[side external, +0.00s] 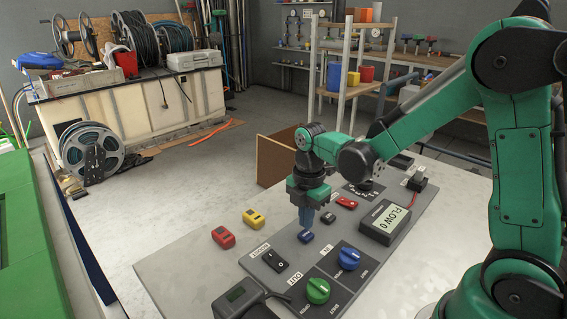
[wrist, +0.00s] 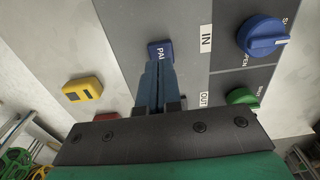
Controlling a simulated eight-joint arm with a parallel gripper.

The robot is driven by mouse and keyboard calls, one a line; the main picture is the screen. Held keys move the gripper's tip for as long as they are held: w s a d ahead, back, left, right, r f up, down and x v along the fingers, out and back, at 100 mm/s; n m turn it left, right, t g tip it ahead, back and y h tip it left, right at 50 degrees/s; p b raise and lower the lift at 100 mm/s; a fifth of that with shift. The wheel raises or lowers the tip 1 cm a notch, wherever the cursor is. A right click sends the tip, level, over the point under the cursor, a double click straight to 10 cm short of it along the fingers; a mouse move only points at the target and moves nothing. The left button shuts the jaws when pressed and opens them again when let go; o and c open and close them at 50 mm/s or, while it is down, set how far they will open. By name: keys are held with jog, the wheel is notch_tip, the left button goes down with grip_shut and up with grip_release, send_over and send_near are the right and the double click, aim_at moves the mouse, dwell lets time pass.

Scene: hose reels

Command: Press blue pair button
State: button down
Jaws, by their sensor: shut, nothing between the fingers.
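The blue pair button (side external: 306,237) is a small blue block on the grey panel (side external: 255,266), and it also shows in the wrist view (wrist: 158,47) with part of its white lettering visible. My gripper (side external: 307,224) points down just above the button in the side view. In the wrist view its shut blue fingers (wrist: 152,66) are empty, and their tips overlap the near edge of the button and hide part of it. I cannot tell whether the tips touch the button.
A blue knob (side external: 348,258), green knob (side external: 318,291) and black rocker switch (side external: 275,261) stand near the button. A red block (side external: 223,237) and yellow block (side external: 254,218) lie left of the panel. A meter (side external: 386,221) reading FLOW 0 sits to the right.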

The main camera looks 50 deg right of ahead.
aim_at(305, 233)
jog(key=shift+f, duration=0.85)
jog(key=shift+f, duration=0.95)
jog(key=shift+w+r, duration=0.1)
jog(key=shift+r, duration=0.05)
notch_tip(305, 233, up, 14)
dwell(0.4)
